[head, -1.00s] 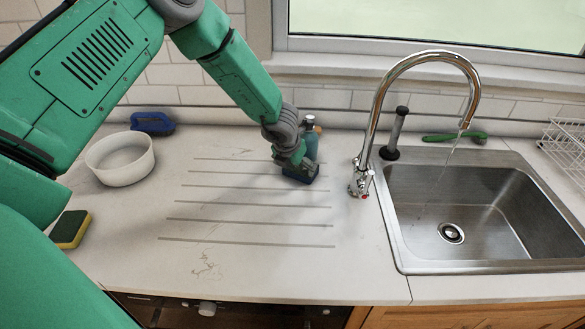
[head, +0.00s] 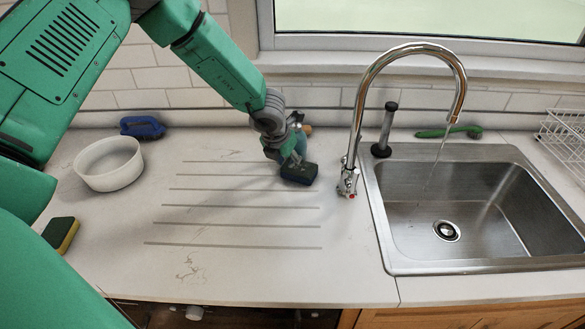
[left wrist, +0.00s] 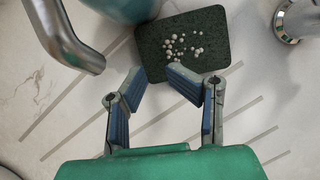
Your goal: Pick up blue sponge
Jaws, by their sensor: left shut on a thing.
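The blue sponge (head: 299,174) is small and dark, with a blue side and a dark green top. It is at the right end of the counter's grooves, left of the tap. In the left wrist view its dark green face (left wrist: 205,28) carries several white bubbles. My left gripper (head: 287,160) points down at the sponge's left end and is shut on it. Its blue-padded fingers (left wrist: 160,85) overlap the sponge's near edge in the left wrist view. I cannot tell whether the sponge is clear of the counter. My right gripper is not in view.
A bottle (head: 301,145) stands partly hidden behind my gripper. The chrome tap (head: 348,182) and sink (head: 395,262) are to the right. A white bowl (head: 108,165), blue brush (head: 142,127) and yellow-green sponge (head: 61,234) lie left. The front grooved counter is clear.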

